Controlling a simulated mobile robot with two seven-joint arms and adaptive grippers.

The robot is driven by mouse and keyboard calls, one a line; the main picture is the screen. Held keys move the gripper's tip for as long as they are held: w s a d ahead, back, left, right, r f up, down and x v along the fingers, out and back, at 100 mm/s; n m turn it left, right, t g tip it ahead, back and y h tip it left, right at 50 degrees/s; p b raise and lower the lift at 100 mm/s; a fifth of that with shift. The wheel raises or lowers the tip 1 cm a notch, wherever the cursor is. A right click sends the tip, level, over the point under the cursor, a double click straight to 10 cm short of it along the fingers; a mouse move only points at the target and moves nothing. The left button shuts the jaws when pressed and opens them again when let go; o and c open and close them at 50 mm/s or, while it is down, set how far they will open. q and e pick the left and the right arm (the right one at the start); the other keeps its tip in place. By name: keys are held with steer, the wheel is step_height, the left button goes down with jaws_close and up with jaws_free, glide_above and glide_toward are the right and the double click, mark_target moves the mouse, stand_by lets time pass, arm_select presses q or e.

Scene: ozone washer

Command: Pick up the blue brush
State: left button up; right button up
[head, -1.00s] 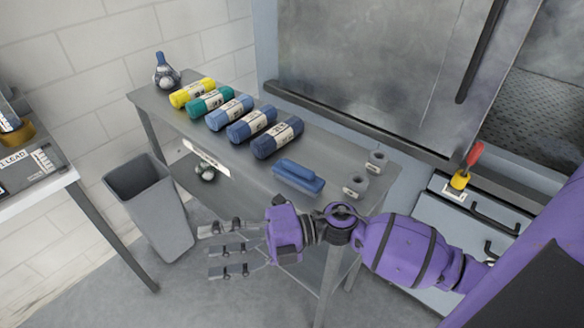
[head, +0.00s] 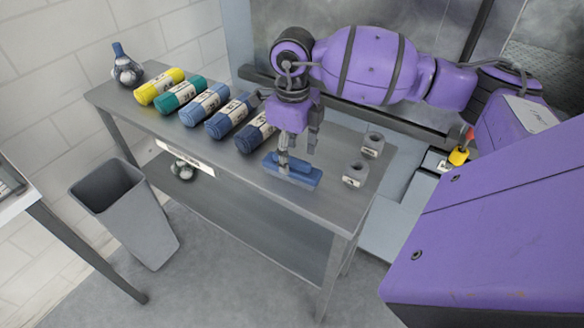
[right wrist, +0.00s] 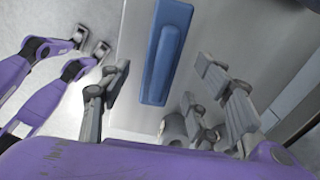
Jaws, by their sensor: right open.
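The blue brush (head: 300,177) lies on the grey metal table (head: 300,222), toward its right end. My right gripper (head: 296,158) is open above it, fingers pointing down; one finger overlaps the brush in the head view, and I cannot tell whether it touches. In the right wrist view the blue brush (right wrist: 163,55) lies lengthwise between the spread fingers of my right gripper (right wrist: 160,78), with one finger on its left and two on its right. Nothing is held. My left gripper does not show.
Several labelled rolls, including a yellow one (head: 160,86) and a dark blue one (head: 255,134), lie left of the brush. A grey bin (head: 125,212) stands on the floor at left.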

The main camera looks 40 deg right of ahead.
mark_target(293, 158)
step_height(293, 158, down, 4)
steer(key=shift+w+r, duration=0.15)
steer(key=shift+r, duration=0.05)
steer(key=c, duration=1.4)
